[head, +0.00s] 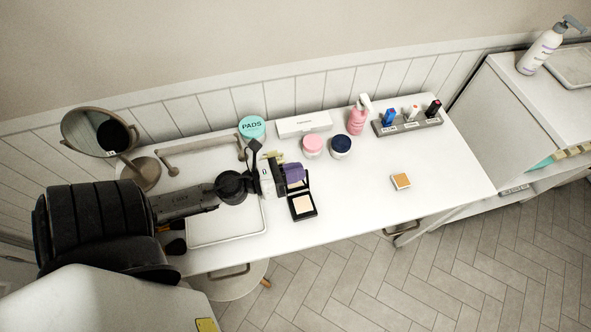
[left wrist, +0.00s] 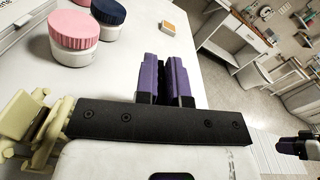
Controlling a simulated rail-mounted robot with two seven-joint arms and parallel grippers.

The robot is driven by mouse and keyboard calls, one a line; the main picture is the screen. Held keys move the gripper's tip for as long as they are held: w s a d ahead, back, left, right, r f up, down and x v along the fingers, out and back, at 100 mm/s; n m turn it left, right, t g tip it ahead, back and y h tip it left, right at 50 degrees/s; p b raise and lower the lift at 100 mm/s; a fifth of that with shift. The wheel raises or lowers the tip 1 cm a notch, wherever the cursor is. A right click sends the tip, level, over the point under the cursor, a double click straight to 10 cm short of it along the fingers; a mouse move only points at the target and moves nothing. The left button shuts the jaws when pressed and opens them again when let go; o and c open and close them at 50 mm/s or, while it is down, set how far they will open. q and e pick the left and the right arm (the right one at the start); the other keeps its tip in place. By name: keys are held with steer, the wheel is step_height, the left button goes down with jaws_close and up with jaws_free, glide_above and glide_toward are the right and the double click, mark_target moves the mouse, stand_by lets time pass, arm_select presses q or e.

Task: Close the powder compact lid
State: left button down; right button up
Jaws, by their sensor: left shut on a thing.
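The black powder compact (head: 302,206) stands open on the white table, its beige pan facing up and its lid (head: 303,180) raised at the back. My left gripper (head: 295,174) reaches in from the left, its purple fingers at the raised lid and shut on it. The fingers hide part of the lid. In the left wrist view the fingers (left wrist: 166,80) are close together, and the compact is hidden. A dark piece with a purple edge at the right of that view looks like part of my right gripper (left wrist: 302,146); its jaws are unclear.
Behind the compact stand a pink-lidded jar (head: 312,146), a navy-lidded jar (head: 340,146), a pink pump bottle (head: 357,117) and a white box (head: 304,124). A white tray (head: 226,239) lies under my left arm. A small orange-edged box (head: 401,181) lies right, with free table around it.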

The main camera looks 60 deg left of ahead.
arm_select(q)
steer(key=shift+d+r+m, duration=0.1)
steer(key=shift+d+m, duration=0.1)
steer(key=shift+m, duration=0.2)
steer(key=shift+s+d+r+m+p, duration=0.15)
steer(key=shift+d+m+p, duration=0.25)
steer(key=shift+m, duration=0.25)
steer(key=shift+s+d+r+m+p, duration=0.1)
steer(key=shift+d+m+p, duration=0.25)
steer(key=shift+m, duration=0.3)
steer(key=shift+s+d+m, duration=0.2)
steer(key=shift+d+m, duration=0.6)
steer(key=shift+m, duration=0.4)
steer(key=shift+s+d+f+m+p, duration=0.1)
steer(key=shift+d+m+p, duration=0.25)
steer(key=shift+m, duration=0.25)
steer(key=c, duration=1.3)
jaws_free()
